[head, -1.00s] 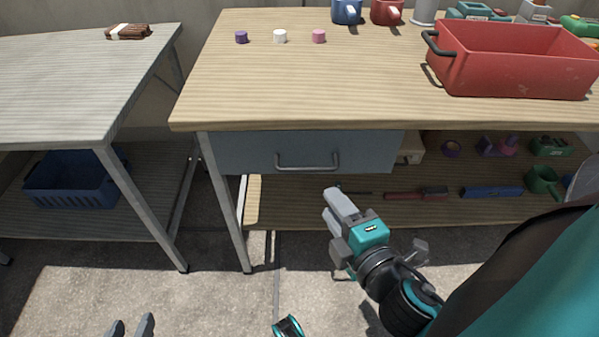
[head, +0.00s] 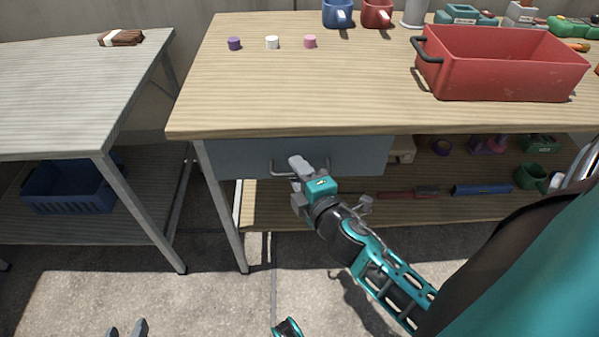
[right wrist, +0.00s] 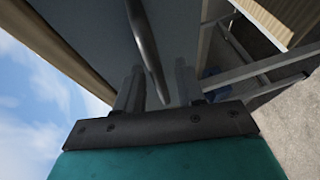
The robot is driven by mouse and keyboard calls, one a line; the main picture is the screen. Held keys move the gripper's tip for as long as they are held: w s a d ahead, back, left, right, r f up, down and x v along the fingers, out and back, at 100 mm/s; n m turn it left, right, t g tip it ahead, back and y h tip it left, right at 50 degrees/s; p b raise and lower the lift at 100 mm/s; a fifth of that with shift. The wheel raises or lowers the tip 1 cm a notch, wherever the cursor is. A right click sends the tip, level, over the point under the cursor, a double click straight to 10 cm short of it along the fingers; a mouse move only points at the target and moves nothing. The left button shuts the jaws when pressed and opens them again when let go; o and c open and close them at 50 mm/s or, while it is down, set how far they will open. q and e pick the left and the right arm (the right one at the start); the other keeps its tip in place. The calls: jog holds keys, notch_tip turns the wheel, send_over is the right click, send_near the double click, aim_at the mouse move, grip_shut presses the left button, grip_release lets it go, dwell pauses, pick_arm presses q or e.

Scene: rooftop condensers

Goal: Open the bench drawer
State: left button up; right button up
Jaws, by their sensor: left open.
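The bench drawer (head: 360,155) has a grey-blue front and sits closed under the wooden bench top. Its grey bar handle (head: 275,172) is partly hidden by my right gripper (head: 299,164), which is at the handle. In the right wrist view, the handle (right wrist: 145,40) runs between the two separated fingers of the right gripper (right wrist: 158,85), with a visible gap beside it. My left gripper (head: 127,328) shows only its open fingertips at the bottom edge, low and away from the bench.
The bench top (head: 300,95) carries a red bin (head: 500,75), mugs and small coloured pieces. The lower shelf (head: 300,210) holds several tools. A grey table (head: 60,90) with a blue crate (head: 70,190) below stands left. The floor before the drawer is clear.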

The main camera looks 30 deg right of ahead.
grip_shut()
dwell(0.4)
